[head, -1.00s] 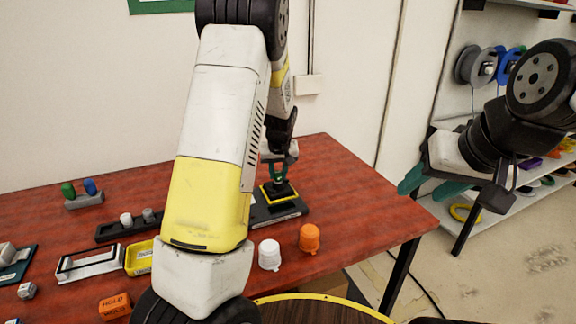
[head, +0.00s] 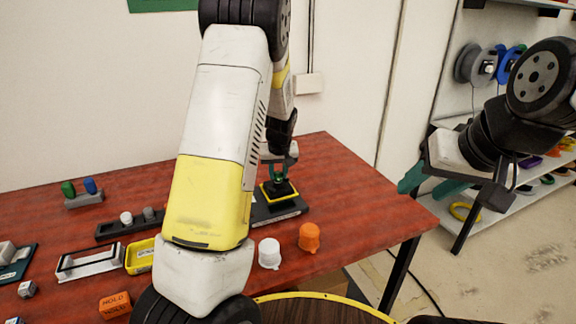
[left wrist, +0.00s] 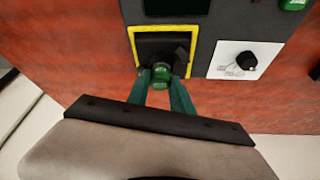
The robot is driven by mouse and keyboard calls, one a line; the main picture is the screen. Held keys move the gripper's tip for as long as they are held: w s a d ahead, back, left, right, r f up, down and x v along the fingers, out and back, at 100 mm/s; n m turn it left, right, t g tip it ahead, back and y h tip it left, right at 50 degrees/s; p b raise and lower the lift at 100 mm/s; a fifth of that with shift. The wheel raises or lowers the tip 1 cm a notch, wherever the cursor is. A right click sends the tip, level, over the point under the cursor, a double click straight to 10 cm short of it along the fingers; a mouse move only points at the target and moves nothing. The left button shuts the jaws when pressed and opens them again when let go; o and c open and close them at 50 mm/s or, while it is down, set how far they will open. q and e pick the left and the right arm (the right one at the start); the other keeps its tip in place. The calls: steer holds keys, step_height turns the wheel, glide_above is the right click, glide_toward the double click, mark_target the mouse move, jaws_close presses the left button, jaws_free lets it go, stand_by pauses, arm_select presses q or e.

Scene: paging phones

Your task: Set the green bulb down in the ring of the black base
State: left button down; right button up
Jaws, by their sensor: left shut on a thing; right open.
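My left gripper (left wrist: 162,80) is shut on a green bulb (left wrist: 161,71), seen in the left wrist view. It points down at the black base (head: 283,214), over a yellow-edged square (head: 271,201) on that base. In the left wrist view the yellow-edged square (left wrist: 134,50) frames a dark centre behind the bulb. The bulb hides part of that centre, so I cannot tell whether it touches the ring. In the head view my left gripper (head: 279,178) shows small beside my arm. My right gripper (head: 424,184) is open and empty, right of the table.
A holder (head: 84,201) with a green and a blue bulb stands at the table's far left. White (head: 269,253) and orange (head: 309,237) pieces stand near the front edge. A white panel with a black knob (left wrist: 246,59) lies beside the yellow-edged square. The table's right end is clear.

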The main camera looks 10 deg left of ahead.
arm_select(q)
steer(key=c, duration=1.1)
jaws_free()
steer(key=shift+o, duration=0.4)
steer(key=o, duration=0.3)
steer(key=shift+r, duration=0.15)
steer(key=shift+r, duration=2.8)
